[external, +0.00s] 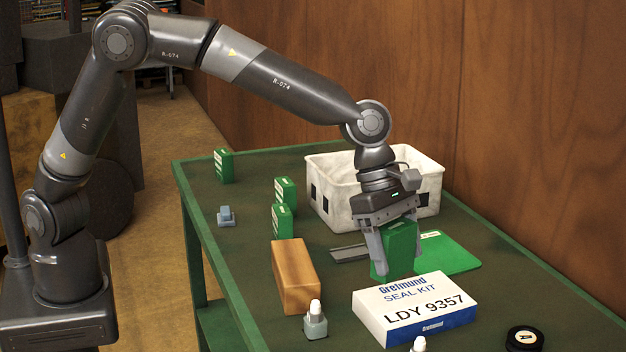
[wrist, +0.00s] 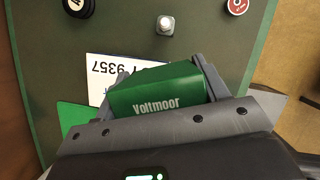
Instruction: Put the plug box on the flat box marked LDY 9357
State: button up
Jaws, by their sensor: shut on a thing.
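My gripper (external: 396,262) is shut on a green box marked Voltmoor (external: 401,246), which I take as the plug box. The fingers are on either side of it, and it looks roughly upright. In the wrist view the plug box (wrist: 160,92) fills the space between the fingers. The flat white and blue box marked LDY 9357 (external: 416,310) lies on the table just in front of the held box in the external view. In the wrist view the flat box (wrist: 102,68) is partly hidden behind the plug box. Whether the held box touches anything below is unclear.
A wooden block (external: 295,276) lies left of the flat box, with a white-capped bottle (external: 315,322) near it. A white crate (external: 330,205), a flat green item (external: 449,254) and a black round tin (external: 524,338) surround it. Three green boxes (external: 281,221) stand further left.

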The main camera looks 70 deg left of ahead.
jog(key=w+a+f, duration=0.2)
jog(key=w, duration=0.1)
jog(key=w+a+f, duration=0.2)
jog(key=w, duration=0.1)
jog(key=w+a+f, duration=0.2)
jog(key=w+f, duration=0.1)
jog(key=shift+w+a, duration=0.15)
jog(key=shift+a, duration=0.15)
jog(key=shift+w+a+f, duration=0.1)
jog(key=shift+f, duration=2)
jog(key=shift+f, duration=0.15)
jog(key=o, duration=1.1)
